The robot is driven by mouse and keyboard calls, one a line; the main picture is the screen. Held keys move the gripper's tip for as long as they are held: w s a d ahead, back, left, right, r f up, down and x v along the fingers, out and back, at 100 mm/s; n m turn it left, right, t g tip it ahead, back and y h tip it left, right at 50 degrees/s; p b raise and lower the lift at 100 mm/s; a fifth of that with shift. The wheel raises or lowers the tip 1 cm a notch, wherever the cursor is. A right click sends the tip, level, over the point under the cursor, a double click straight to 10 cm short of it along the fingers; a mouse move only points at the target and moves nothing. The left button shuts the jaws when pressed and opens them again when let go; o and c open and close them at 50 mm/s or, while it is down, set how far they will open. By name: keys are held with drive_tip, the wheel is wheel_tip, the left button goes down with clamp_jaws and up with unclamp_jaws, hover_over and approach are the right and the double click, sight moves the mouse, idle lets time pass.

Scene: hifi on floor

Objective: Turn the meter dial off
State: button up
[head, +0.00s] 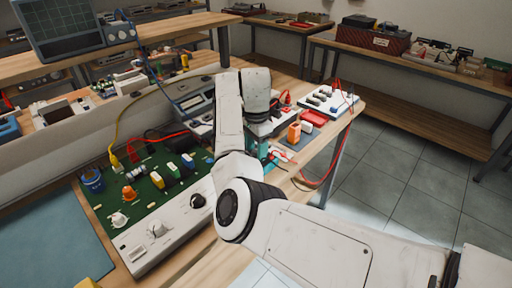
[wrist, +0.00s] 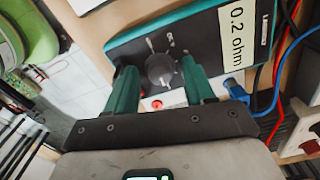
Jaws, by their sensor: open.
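The meter (wrist: 125,45) shows in the wrist view as a teal case with a grey face and a label reading "0.2 ohm". Its dark round dial (wrist: 160,69) sits on the face, with pale marks around it. My gripper (wrist: 158,66) has its two green fingers apart, one on each side of the dial. A gap shows beside the dial; whether a finger touches it I cannot tell. The dial's exact setting is too small to read. In the head view my arm hides most of the meter and gripper.
A blue plug (wrist: 235,88) and a red socket (wrist: 155,104) sit on the meter's near edge, by the fingers. Blue and red leads run at the right. In the head view, a green circuit board (head: 150,190) lies left of my arm on the crowded bench.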

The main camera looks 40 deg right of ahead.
clamp_jaws()
idle(0.5)
